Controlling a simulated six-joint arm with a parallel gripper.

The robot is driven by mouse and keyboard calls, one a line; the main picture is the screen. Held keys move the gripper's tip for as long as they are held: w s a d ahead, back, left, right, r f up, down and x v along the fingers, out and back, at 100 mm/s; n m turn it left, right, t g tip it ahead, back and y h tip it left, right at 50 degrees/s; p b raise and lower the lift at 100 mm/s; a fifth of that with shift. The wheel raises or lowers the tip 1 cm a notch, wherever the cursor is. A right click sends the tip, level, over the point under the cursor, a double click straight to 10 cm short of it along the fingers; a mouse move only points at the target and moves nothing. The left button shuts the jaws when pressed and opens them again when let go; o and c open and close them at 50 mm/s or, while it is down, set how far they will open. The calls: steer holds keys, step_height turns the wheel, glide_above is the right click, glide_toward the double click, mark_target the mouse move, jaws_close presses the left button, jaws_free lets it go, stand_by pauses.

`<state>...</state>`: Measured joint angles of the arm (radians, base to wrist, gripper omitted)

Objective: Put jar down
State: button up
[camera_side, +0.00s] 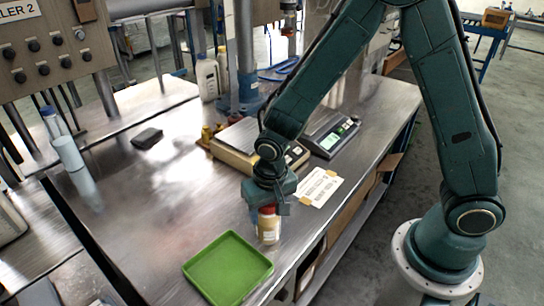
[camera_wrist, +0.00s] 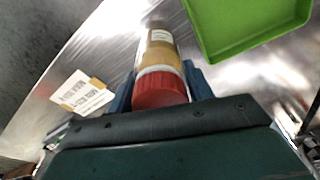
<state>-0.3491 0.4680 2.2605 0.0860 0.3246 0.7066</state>
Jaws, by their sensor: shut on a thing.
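The jar (camera_side: 268,230) has a red lid, a white band below it and yellowish contents, and it is upright near the front of the metal table. My gripper (camera_side: 268,207) is shut on the jar near its lid, from above. In the wrist view the jar (camera_wrist: 161,50) lies between my two dark blue fingers (camera_wrist: 160,88). Its base is close to the tabletop; I cannot tell whether it touches.
A green tray (camera_side: 228,268) lies just left and in front of the jar; the wrist view shows its rim (camera_wrist: 208,55). A labelled paper (camera_side: 320,187) and two scales (camera_side: 332,132) (camera_side: 240,146) are behind. A dark flat object (camera_side: 147,138) lies on the left, with bare table around it.

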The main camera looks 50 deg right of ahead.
steer(key=shift+f, duration=0.1)
steer(key=o, duration=1.5)
steer(key=shift+s+a+r, duration=0.1)
steer(key=shift+s+r, duration=0.1)
steer(key=shift+r, duration=1.85)
steer(key=shift+s+a+r, duration=0.1)
steer(key=shift+s+r, duration=0.15)
steer(key=shift+r, duration=1.75)
steer(key=shift+s+a+r, duration=0.1)
steer(key=shift+s+r, duration=0.1)
steer(key=shift+r, duration=1.85)
steer(key=shift+r, duration=0.1)
